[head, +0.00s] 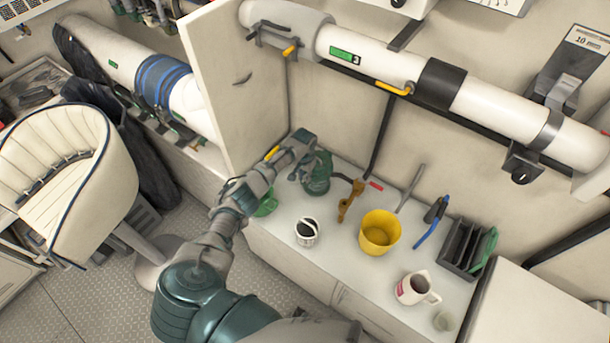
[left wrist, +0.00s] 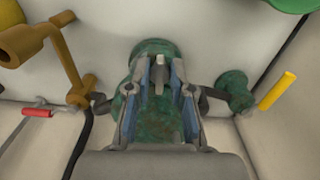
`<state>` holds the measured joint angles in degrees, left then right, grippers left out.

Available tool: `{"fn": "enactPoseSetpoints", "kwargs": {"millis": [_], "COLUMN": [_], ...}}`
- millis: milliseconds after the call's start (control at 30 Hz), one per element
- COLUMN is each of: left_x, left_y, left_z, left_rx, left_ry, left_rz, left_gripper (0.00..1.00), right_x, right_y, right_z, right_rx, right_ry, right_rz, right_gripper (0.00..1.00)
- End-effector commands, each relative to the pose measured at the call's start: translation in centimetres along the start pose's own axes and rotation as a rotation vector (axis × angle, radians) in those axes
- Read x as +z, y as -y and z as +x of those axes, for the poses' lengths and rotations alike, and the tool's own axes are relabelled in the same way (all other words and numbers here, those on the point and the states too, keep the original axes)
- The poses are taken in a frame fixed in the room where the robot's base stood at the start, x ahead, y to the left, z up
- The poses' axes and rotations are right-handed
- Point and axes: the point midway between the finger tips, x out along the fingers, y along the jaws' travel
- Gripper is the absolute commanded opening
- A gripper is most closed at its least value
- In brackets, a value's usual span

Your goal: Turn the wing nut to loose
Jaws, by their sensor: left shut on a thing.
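A green, corroded metal fitting (head: 316,174) stands on the white counter against the back wall. My left gripper (head: 304,140) reaches it from the left, at its top. In the left wrist view the green fitting (left wrist: 152,48) lies between and beyond the fingers of my left gripper (left wrist: 158,88). A small grey upright piece (left wrist: 158,76), which looks like the wing nut, sits between the fingertips. The fingers hide most of it, so its angle cannot be told. My right gripper is not in view.
A brown crank-like part (head: 349,200), a yellow bucket (head: 379,232), a striped cup (head: 306,232), a mug (head: 413,289) and a dark rack (head: 462,248) stand on the counter. A tall white panel (head: 232,85) rises left of the fitting. A white tube (head: 490,100) runs above.

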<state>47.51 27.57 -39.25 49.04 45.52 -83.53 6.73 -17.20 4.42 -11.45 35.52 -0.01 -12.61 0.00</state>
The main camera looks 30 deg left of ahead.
Motion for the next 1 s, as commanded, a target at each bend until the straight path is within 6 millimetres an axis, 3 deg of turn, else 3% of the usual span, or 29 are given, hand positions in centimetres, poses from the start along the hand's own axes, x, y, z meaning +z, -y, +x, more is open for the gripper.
{"fn": "enactPoseSetpoints", "kwargs": {"millis": [400,967,1000], "left_x": [-0.02,-0.05,-0.06], "left_y": [0.20,0.25,0.25], "left_z": [-0.05,-0.05,-0.06], "left_rx": [-0.003,-0.003,-0.003], "left_ry": [0.000,-0.001,-0.001], "left_rz": [0.213,0.249,0.249], "left_gripper": [0.00,0.00,0.27], "right_x": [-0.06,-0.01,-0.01], "right_y": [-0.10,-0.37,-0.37], "right_z": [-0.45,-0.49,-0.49], "right_rx": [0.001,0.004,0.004], "right_ry": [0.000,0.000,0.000], "right_rz": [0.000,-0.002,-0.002], "right_gripper": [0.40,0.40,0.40]}}
